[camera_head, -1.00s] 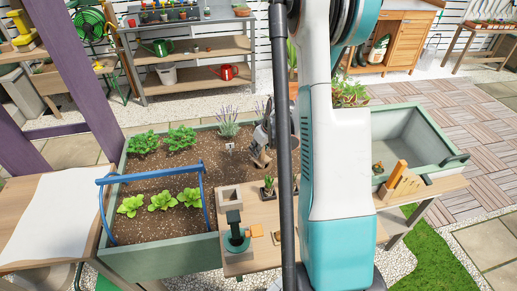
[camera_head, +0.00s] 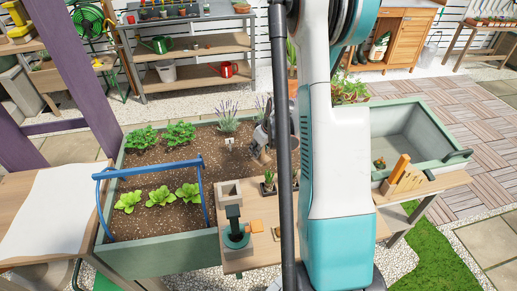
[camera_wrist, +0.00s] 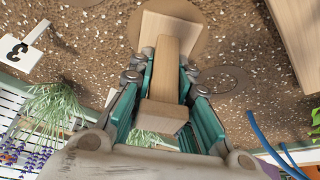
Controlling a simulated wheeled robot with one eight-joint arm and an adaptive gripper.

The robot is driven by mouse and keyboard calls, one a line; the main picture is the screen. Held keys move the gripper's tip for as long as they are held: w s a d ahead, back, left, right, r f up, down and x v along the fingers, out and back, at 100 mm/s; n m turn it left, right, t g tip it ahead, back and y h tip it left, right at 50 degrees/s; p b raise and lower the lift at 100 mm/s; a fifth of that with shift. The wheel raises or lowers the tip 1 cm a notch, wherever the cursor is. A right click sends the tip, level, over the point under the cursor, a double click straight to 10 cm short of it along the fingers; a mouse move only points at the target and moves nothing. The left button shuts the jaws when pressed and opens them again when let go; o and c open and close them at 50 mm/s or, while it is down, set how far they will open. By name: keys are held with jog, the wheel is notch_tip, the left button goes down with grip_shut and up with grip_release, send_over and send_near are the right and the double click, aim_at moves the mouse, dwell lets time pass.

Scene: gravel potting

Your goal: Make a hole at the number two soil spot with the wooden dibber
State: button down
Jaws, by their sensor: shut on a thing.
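My gripper (camera_wrist: 166,85) is shut on the wooden dibber (camera_wrist: 162,115), a pale wooden piece between its teal fingers in the wrist view. A wider wooden block shows beyond the fingertips, over a darker round patch of soil. A second faint round spot (camera_wrist: 218,82) lies to its right in the soil. A white marker (camera_wrist: 18,48) with a black 3 stands at the left. In the head view my gripper (camera_head: 262,138) is over the right part of the soil bed (camera_head: 160,220), partly hidden by my arm. I cannot see a number two marker or tell whether the tip touches soil.
Lavender (camera_wrist: 55,110) grows near the 3 marker. A wooden board (camera_wrist: 297,35) edges the right of the wrist view. In the head view a blue hoop (camera_head: 152,171) crosses the left of the bed. A small wooden bench (camera_head: 245,262) with pots stands in front.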

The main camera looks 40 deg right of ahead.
jog(key=shift+r, duration=0.1)
jog(key=shift+r+p, duration=3.15)
jog(key=shift+r, duration=1.85)
jog(key=shift+r, duration=0.1)
notch_tip(320, 180, up, 5)
jog(key=p, duration=0.3)
